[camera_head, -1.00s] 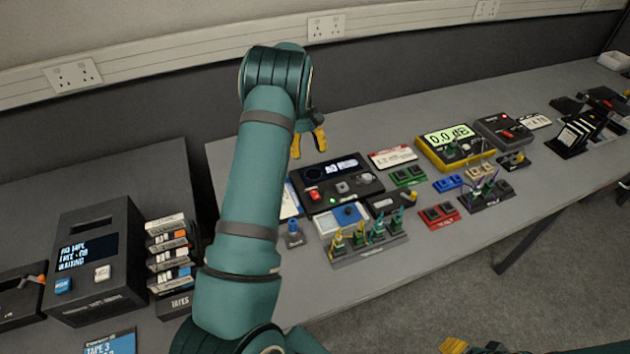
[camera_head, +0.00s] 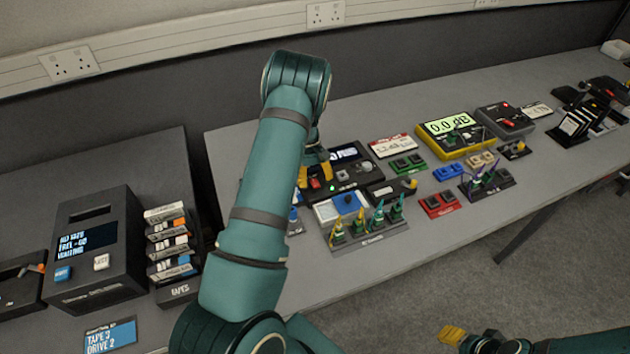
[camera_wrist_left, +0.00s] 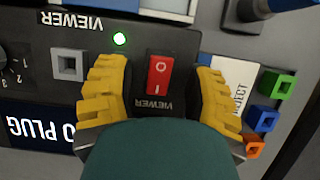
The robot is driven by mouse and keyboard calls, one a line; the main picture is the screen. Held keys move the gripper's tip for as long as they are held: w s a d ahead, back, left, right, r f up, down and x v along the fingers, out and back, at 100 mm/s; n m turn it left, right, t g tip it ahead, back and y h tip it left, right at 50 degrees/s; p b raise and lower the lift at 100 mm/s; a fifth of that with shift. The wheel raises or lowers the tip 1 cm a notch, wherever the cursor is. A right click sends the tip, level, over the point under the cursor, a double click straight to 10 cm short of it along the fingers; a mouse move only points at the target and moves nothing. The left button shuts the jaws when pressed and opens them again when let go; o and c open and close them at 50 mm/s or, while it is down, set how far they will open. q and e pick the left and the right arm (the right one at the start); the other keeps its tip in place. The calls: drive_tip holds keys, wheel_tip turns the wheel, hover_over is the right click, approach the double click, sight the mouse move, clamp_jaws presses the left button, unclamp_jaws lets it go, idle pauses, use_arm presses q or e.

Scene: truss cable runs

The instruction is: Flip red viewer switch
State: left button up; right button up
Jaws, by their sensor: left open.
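The red viewer switch (camera_wrist_left: 161,75) is a rocker marked with a circle and a bar, set in the black viewer panel (camera_wrist_left: 105,28). A "VIEWER" label is beside it and a green light (camera_wrist_left: 120,39) glows nearby. My left gripper (camera_wrist_left: 160,88) is open, with its yellow fingers on either side of the switch; I cannot tell whether they touch the panel. In the head view the switch (camera_head: 315,183) shows beside the yellow fingers (camera_head: 314,176). My right gripper (camera_head: 452,334) shows only partly at the bottom edge, and its jaw state is unclear.
A grey socket (camera_wrist_left: 68,65) is left of the fingers in the wrist view. Green (camera_wrist_left: 276,84), blue (camera_wrist_left: 262,118) and orange connectors are on the right. A rack of coloured plugs (camera_head: 368,235) stands in front of the panel. The yellow meter (camera_head: 453,130) is farther right.

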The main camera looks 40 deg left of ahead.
use_arm(q)
drive_tip(key=shift+d+f, duration=0.1)
drive_tip(key=shift+f, duration=0.15)
clamp_jaws()
drive_tip(key=shift+s, duration=0.1)
drive_tip(key=shift+s+d+t+y, duration=0.1)
drive_tip(key=shift+d+t+y, duration=0.2)
drive_tip(key=shift+y, duration=0.5)
drive_tip(key=shift+s+f+t+y, duration=0.15)
drive_tip(key=shift+t+y, duration=0.55)
drive_tip(key=shift+y, duration=0.5)
